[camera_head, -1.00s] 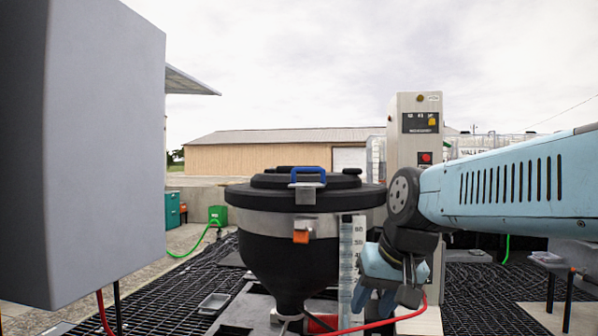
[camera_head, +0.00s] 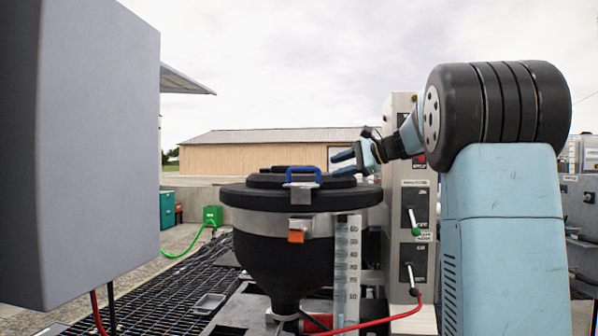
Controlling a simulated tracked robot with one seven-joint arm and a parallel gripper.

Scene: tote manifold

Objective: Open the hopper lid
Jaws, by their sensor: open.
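The hopper (camera_head: 285,255) is a black cone-shaped vessel with a metal band, standing at the centre. Its black lid (camera_head: 262,195) lies flat on top and is closed. A blue handle (camera_head: 303,172) stands up at the front of the lid, above a metal latch plate (camera_head: 301,195). An orange tab (camera_head: 296,236) sits below on the band. My gripper (camera_head: 343,161) is open and empty, just right of the blue handle and slightly above lid height. Its fingers point left toward the handle, with a gap between them and it. The depth of that gap is hard to tell.
A grey control column (camera_head: 402,120) with switches stands behind my arm on the right. A clear graduated scale (camera_head: 347,265) is beside the hopper. A large grey box (camera_head: 80,150) fills the left. A red hose (camera_head: 375,323) runs low in front. Above the lid is open air.

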